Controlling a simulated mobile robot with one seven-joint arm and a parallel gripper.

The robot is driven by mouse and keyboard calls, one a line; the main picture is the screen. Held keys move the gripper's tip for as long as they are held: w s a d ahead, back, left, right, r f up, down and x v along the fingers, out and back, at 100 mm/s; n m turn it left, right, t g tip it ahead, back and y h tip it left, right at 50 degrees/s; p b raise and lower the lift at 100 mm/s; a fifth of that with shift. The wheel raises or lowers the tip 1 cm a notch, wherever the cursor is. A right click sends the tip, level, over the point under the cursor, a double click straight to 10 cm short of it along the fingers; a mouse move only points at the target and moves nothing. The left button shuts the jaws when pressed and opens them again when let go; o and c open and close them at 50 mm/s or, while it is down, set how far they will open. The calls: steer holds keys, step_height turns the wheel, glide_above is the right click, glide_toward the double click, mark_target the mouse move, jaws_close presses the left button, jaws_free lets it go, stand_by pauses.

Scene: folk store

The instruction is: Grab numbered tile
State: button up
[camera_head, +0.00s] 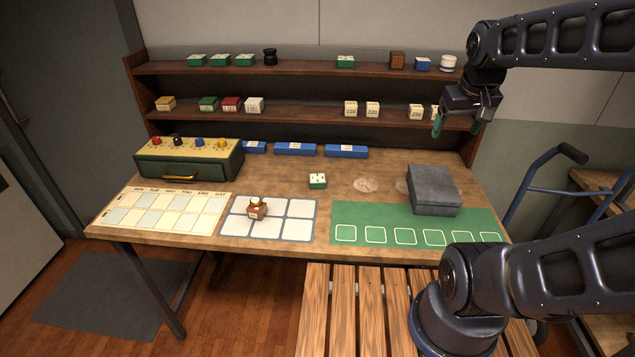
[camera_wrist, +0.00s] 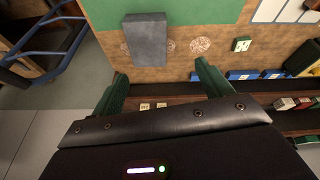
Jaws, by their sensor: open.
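Cream numbered tiles stand on the lower shelf: one reading about 210 (camera_head: 351,109), one reading 220 (camera_head: 372,109), and one reading about 250 (camera_head: 416,112). Another cream tile (camera_head: 433,112) beside it is partly hidden by my gripper. My gripper (camera_head: 454,126) is open at the right end of the shelf, in front of it, with green fingers pointing down. In the wrist view, my gripper (camera_wrist: 162,78) has its fingers wide apart with nothing held. Two small cream tiles (camera_wrist: 145,106) (camera_wrist: 161,105) show beyond, between the fingers.
The wooden desk (camera_head: 290,180) carries a grey box (camera_head: 434,185), a green mat (camera_head: 365,255) with outlined squares, a white-green tile (camera_head: 317,180), a small brown jar (camera_head: 257,209) and a control box (camera_head: 190,160). The upper shelf (camera_head: 300,66) holds small blocks. A blue hand truck (camera_head: 525,190) stands right.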

steer(key=w+a+f+n+g, duration=0.2)
steer(key=w+a+n, duration=0.3)
steer(key=w+a, duration=0.45)
steer(key=n+g+h, duration=0.1)
steer(key=n+h, duration=0.3)
steer(key=n, duration=0.9)
glide_above(317, 178)
steer(key=a, duration=0.2)
steer(key=f, duration=2.6)
steer(key=shift+s+f, duration=0.3)
steer(key=shift+w+x, duration=0.2)
steer(key=shift+x, duration=2.55)
steer(key=shift+c, duration=0.2)
steer(key=c, duration=1.1)
